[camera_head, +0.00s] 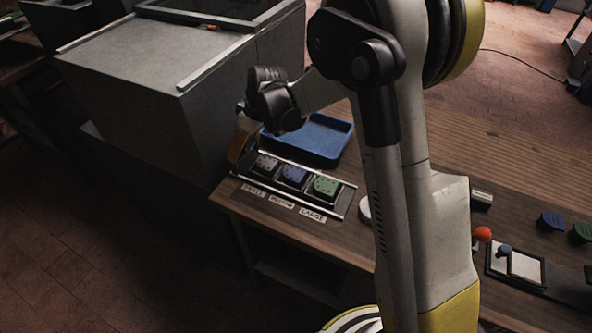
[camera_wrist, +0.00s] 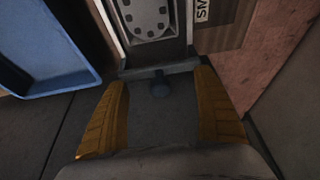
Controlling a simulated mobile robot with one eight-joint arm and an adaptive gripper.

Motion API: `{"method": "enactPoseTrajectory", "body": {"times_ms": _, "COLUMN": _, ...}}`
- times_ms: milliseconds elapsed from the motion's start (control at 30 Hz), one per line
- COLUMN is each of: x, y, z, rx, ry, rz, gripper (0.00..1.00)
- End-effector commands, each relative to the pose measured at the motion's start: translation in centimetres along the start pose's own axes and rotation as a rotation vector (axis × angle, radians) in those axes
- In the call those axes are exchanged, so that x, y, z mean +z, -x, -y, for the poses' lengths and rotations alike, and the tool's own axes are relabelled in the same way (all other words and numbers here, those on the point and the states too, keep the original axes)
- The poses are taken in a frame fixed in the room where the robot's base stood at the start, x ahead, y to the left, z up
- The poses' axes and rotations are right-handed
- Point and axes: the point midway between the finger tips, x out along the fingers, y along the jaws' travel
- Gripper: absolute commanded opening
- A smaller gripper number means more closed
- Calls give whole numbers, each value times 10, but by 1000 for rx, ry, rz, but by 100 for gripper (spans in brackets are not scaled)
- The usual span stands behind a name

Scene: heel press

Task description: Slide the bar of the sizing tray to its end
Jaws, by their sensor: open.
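The sizing tray (camera_head: 336,207) lies along the table's front edge, with a grey, a blue and a green piece in a row between two metal rails. Labels read SMALL, MEDIUM and LARGE. In the wrist view, a grey crossbar (camera_wrist: 143,71) spans the tray's small end, beside the grey piece (camera_wrist: 147,17). In the head view, my gripper (camera_head: 238,148) is at the tray's left end and hides the bar.
A blue tray (camera_head: 325,137) lies just behind the sizing tray. A large grey cabinet (camera_head: 135,100) stands close on the left. A white round thing (camera_head: 365,209) sits right of the tray, partly behind my arm. A panel with an orange knob (camera_head: 482,234) is farther right.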

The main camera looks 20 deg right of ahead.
Motion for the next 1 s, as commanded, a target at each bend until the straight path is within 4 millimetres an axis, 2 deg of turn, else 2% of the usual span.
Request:
{"method": "enactPoseTrajectory", "body": {"times_ms": 333, "x": -1, "y": 3, "z": 0, "rx": 0, "ry": 0, "rz": 0, "gripper": 79}}
{"method": "enactPoseTrajectory", "body": {"times_ms": 733, "x": -14, "y": 33, "z": 0, "rx": 0, "ry": 0, "rz": 0, "gripper": 79}}
{"method": "enactPoseTrajectory", "body": {"times_ms": 1000, "x": -14, "y": 32, "z": 0, "rx": 0, "ry": 0, "rz": 0, "gripper": 79}}
